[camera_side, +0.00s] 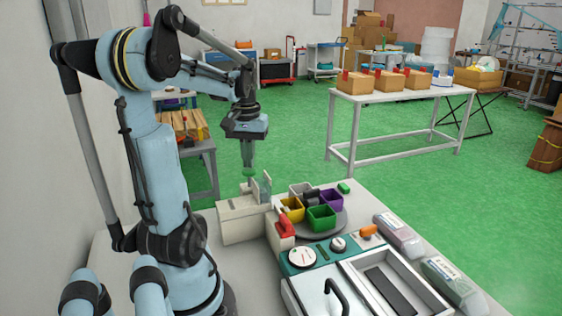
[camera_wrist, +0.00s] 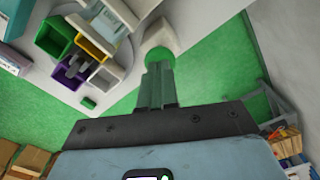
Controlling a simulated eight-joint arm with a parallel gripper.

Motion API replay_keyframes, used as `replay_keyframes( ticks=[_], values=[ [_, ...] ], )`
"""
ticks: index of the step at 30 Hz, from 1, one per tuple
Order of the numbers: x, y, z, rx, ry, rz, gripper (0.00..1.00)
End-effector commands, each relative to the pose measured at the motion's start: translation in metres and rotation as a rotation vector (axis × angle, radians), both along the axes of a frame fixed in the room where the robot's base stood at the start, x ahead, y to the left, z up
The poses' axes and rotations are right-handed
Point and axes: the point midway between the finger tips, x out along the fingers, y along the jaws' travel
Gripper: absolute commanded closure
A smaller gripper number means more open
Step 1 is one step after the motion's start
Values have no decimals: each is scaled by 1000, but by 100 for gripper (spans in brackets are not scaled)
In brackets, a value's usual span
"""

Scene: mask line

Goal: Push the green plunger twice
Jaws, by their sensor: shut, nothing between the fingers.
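The green plunger (camera_side: 249,172) stands upright on top of the cream housing (camera_side: 238,222) in the side view. In the wrist view its green cap (camera_wrist: 159,57) shows just beyond my fingertips. My gripper (camera_side: 248,164) points straight down over the plunger, with its fingers shut and empty. The closed green fingers also show in the wrist view (camera_wrist: 157,75). The fingertips are at or very close to the cap; I cannot tell whether they touch it. The plunger's lower part is mostly hidden.
A round tray (camera_side: 322,236) carrying yellow, green, purple and pale bins stands right of the housing. A red lever (camera_side: 285,226) sits between them. A control panel (camera_side: 318,255) with dials is nearer the camera.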

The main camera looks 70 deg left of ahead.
Motion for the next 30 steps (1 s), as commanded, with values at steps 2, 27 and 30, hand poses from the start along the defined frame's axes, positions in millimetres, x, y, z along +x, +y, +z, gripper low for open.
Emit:
replay_keyframes(
  ticks=[2, 27, 30],
  values=[
    [0, 0, -3, 0, 0, 0, 100],
    [0, 0, -33, 0, 0, 0, 100],
    [0, 0, -32, 0, 0, 0, 100]
  ],
)
